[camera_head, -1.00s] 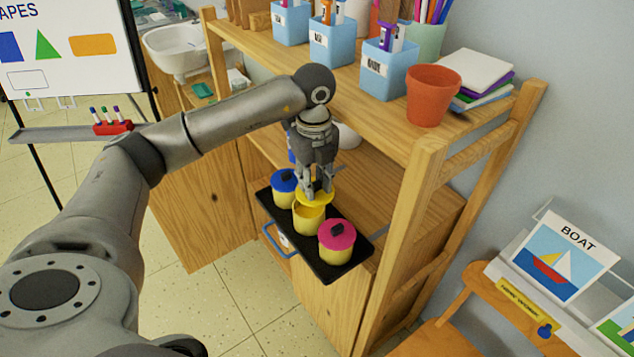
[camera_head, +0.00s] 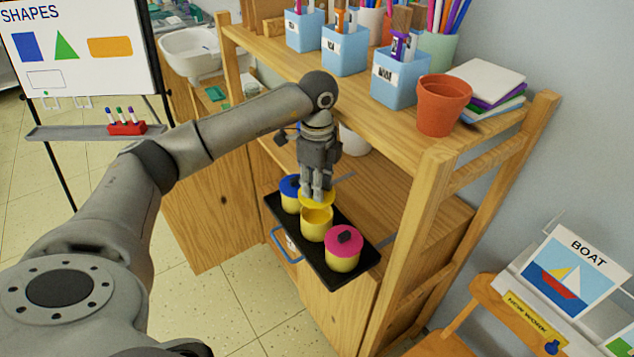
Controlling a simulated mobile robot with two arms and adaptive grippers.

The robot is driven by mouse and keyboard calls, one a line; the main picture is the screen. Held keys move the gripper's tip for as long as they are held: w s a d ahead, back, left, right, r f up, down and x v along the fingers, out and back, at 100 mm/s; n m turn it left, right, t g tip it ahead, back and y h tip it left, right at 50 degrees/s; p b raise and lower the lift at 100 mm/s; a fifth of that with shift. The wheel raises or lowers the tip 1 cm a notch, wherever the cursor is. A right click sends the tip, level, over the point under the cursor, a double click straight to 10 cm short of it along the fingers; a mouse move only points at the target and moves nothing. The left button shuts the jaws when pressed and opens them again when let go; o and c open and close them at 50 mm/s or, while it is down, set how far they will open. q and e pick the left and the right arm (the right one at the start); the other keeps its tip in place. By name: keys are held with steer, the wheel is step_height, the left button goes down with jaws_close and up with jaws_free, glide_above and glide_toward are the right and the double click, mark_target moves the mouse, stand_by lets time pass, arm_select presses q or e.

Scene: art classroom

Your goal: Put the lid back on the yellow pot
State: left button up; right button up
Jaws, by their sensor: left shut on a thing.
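My left gripper (camera_head: 317,192) points down over the black tray (camera_head: 343,280) and is shut on the yellow lid (camera_head: 317,199). The lid is just above and behind the open yellow pot (camera_head: 316,224), whose inside shows at the front; I cannot tell whether lid and rim touch. The pot stands upright in the middle of the tray. A pot with a pink lid (camera_head: 343,245) stands to its right and a pot with a blue lid (camera_head: 290,187) to its left, partly behind my gripper. My right gripper is not in view.
The tray sits at the wooden shelf unit's lower level. The upper shelf (camera_head: 360,85) overhangs behind, with blue pen holders (camera_head: 394,84) and a terracotta pot (camera_head: 442,106). A shelf post (camera_head: 408,240) stands to the right. A white bowl-like thing (camera_head: 355,140) is behind my gripper.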

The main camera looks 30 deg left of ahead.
arm_select(q)
step_height(320, 180, down, 3)
steer(key=shift+b, duration=1)
step_height(320, 180, down, 2)
steer(key=shift+f+b, duration=0.1)
steer(key=shift+b, duration=0.5)
steer(key=shift+f, duration=0.1)
stand_by(1.2)
steer(key=o, duration=1.1)
